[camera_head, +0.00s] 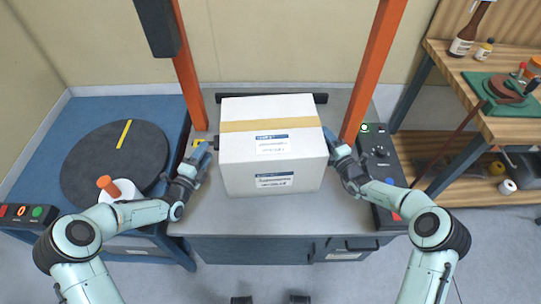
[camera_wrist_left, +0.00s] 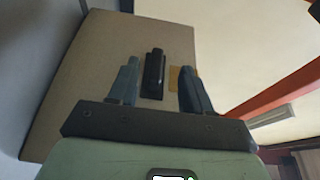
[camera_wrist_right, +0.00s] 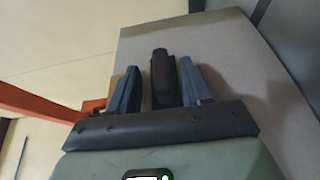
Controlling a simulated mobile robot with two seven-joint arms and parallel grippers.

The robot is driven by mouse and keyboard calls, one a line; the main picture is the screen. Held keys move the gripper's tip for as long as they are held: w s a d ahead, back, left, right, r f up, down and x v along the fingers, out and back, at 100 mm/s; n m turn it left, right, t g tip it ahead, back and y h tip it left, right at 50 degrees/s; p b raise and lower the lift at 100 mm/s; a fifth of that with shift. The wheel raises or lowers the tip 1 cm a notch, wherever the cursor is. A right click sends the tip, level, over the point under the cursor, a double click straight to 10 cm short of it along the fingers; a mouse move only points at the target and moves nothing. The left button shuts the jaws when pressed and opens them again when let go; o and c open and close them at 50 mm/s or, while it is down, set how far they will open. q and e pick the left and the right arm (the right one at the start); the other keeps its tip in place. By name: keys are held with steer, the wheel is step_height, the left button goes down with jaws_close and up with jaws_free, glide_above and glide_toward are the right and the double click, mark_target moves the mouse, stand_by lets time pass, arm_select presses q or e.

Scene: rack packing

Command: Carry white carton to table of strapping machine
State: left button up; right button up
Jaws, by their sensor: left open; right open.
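The white carton (camera_head: 270,144), with a tan tape strip and printed labels, stands upright on the grey table of the strapping machine (camera_head: 212,210), between the two orange posts. My left gripper (camera_head: 212,145) is at the carton's left side, open. In the left wrist view the carton's side (camera_wrist_left: 80,75) fills the area ahead of the open fingers (camera_wrist_left: 157,85). My right gripper (camera_head: 330,140) is at the carton's right side, open. The right wrist view shows the carton's other side (camera_wrist_right: 225,50) ahead of the fingers (camera_wrist_right: 158,85). I cannot tell whether the fingers touch the carton.
An orange post (camera_head: 375,70) rises at the right and another (camera_head: 188,70) at the left. A control panel (camera_head: 385,175) edges the table's right. A blue stand with a dark round disc (camera_head: 115,165) is left. A wooden workbench (camera_head: 470,70) holds tools and bottles at the right.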

arm_select(q)
steer(key=v, duration=0.4)
steer(key=shift+s+a, duration=0.1)
steer(key=shift+s, duration=0.1)
arm_select(e)
steer(key=v, duration=1.2)
